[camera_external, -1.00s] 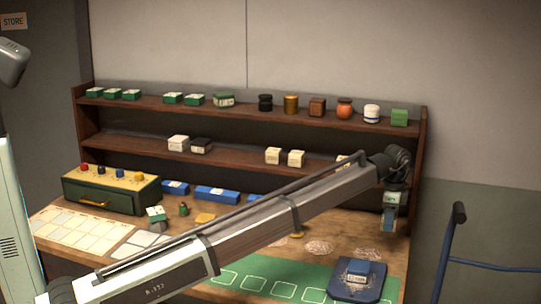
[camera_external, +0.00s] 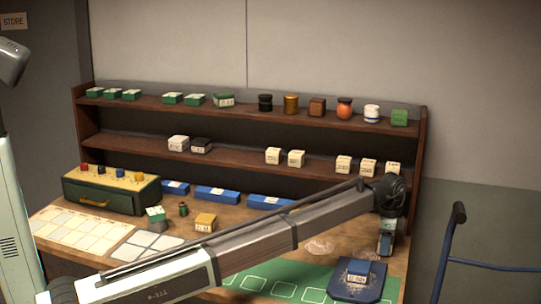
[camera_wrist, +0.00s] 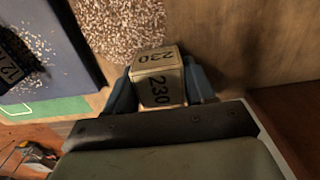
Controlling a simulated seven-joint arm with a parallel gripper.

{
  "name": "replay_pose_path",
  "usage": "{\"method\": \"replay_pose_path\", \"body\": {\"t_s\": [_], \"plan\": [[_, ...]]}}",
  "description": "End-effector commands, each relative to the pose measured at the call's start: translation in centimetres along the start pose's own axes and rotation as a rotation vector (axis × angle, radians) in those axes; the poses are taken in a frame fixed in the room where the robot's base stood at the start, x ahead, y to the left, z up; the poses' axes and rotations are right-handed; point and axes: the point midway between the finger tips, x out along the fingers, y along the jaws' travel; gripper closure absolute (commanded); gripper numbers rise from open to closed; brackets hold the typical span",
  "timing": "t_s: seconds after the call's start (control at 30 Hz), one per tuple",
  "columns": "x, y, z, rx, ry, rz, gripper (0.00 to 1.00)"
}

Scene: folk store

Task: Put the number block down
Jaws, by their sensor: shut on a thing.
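The number block (camera_wrist: 158,88) is a cream cube with "230" in black on two visible faces in the wrist view. My gripper (camera_wrist: 160,90) has its blue fingers on either side of the block and is shut on it. In the external view my gripper (camera_external: 386,246) points down low over the right end of the wooden worktop (camera_external: 396,262), behind the dark blue pad (camera_external: 340,288). I cannot tell whether the block touches the worktop.
A pale speckled patch (camera_wrist: 118,25) lies beside the held block. A green mat with white outlines (camera_external: 240,284) is left of the pad. Shelves (camera_external: 230,152) with blocks and jars stand behind.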

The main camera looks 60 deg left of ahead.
Motion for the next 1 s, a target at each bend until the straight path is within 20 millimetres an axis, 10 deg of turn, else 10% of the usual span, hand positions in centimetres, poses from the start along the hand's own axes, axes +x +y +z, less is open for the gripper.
{"method": "replay_pose_path", "body": {"t_s": [0.13,0.17,0.4,1.0], "plan": [[0.3,0.0,0.0,0.0,0.0,0.0,0.76],[0.3,0.0,0.0,0.0,0.0,0.0,0.45],[0.3,0.0,0.0,0.0,0.0,0.0,0.22],[-3.6,-0.1,-0.1,0.0,0.001,-0.001,0.21]]}}
